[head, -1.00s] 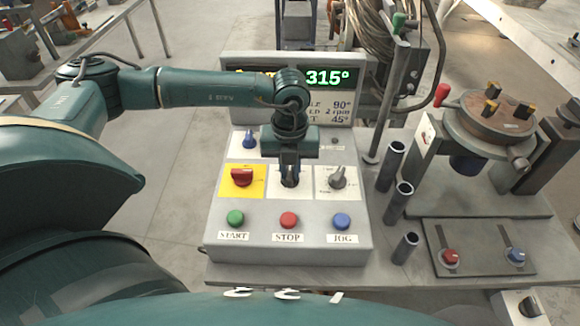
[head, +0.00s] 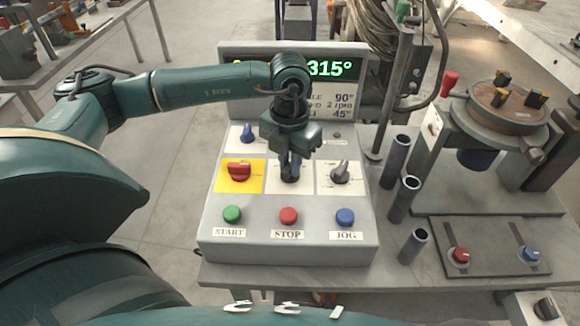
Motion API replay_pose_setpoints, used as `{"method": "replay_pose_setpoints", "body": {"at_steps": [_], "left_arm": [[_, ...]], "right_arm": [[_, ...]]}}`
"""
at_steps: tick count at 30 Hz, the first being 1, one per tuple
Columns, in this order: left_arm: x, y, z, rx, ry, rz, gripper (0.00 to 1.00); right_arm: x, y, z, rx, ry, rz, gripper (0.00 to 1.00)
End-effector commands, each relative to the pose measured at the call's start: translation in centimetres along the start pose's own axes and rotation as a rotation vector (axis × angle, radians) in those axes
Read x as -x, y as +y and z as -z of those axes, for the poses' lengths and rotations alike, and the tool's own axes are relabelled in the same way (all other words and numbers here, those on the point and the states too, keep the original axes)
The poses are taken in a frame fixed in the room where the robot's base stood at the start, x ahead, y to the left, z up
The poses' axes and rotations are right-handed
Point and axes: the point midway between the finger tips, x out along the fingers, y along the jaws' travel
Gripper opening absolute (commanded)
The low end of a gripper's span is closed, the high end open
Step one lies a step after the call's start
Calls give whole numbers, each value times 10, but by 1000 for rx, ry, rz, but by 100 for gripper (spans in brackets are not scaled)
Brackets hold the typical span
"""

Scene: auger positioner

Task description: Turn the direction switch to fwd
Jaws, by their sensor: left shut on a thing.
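The control box (head: 212,222) stands on the bench in the head view. My left gripper (head: 290,172) reaches down to its middle row and is shut on the dark knob of the centre switch (head: 290,180), on a white plate. The gripper hides most of this knob and the plate's markings, so I cannot read its position. A red knob (head: 239,171) on a yellow plate is to its left. A grey knob (head: 341,172) on a white plate is to its right. My right gripper is not in view.
Green START (head: 232,214), red STOP (head: 288,215) and blue JOG (head: 345,217) buttons line the box's front. A small blue knob (head: 248,134) sits at the upper left. The display (head: 335,68) reads 315°. Upright tubes (head: 404,199) and the round positioner table (head: 505,108) stand to the right.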

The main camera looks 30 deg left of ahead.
Motion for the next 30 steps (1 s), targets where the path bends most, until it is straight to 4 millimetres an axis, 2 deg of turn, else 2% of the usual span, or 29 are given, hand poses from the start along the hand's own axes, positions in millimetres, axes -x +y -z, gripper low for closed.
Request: {"method": "replay_pose_setpoints", "body": {"at_steps": [12,29,30], "left_arm": [[0,0,0,-197,-3,-1,0],[1,0,-1,-227,-3,-1,0],[1,0,-1,-227,-3,-1,18]], "right_arm": [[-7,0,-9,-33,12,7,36],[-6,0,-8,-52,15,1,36],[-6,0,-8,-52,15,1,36]]}}
